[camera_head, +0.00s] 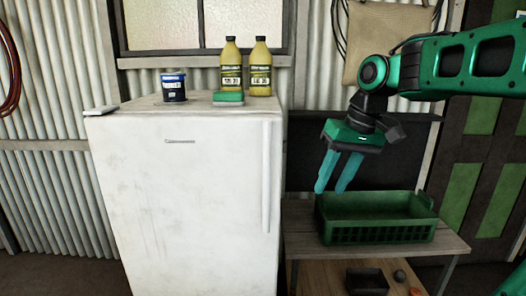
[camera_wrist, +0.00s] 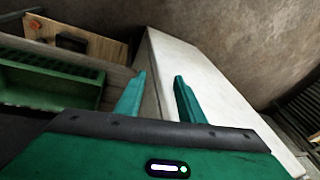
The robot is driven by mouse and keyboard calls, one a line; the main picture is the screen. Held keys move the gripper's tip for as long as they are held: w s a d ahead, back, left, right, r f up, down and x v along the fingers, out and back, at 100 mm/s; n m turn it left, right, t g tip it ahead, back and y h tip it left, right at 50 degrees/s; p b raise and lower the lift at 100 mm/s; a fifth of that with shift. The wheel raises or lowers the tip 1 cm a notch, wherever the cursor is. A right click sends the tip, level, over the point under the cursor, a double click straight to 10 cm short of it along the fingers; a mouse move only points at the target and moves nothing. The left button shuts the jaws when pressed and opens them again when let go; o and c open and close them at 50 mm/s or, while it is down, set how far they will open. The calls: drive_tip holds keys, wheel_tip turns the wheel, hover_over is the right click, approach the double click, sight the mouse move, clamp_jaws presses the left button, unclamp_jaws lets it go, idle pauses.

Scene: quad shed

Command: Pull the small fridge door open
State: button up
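The small white fridge (camera_head: 185,195) stands left of centre in the head view, with its door shut. A long vertical handle (camera_head: 266,178) runs along the right side of the door. My gripper (camera_head: 332,188) hangs to the right of the fridge, above the left end of a green crate, with its fingers apart and nothing between them. In the wrist view my gripper (camera_wrist: 158,85) is also open, and the white fridge (camera_wrist: 205,80) shows beyond and to the right of the fingers. I cannot make out the handle there.
The green crate (camera_head: 375,236) stands on a wooden bench (camera_head: 298,217) right of the fridge. On the fridge top are a dark blue can (camera_head: 173,88), two yellow bottles (camera_head: 231,68) and a green sponge-like block (camera_head: 228,98). The floor before the fridge is mostly out of view.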

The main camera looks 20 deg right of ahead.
drive_tip(key=w+a+r+n, duration=0.3)
drive_tip(key=w+a+r, duration=0.1)
drive_tip(key=w+r, duration=0.25)
drive_tip(key=n+t+y, duration=0.1)
drive_tip(key=n, duration=0.4)
approach(267, 146)
drive_tip(key=shift+w+d+x, duration=0.1)
drive_tip(key=shift+w+x, duration=0.05)
drive_tip(key=shift+x, duration=1.65)
drive_tip(key=shift+w+d+x, duration=0.1)
drive_tip(key=shift+w+x, duration=0.1)
drive_tip(key=shift+x, duration=1.6)
drive_tip(key=shift+w+d+x, duration=0.1)
drive_tip(key=shift+w+x, duration=0.05)
drive_tip(key=shift+x, duration=1.6)
clamp_jaws()
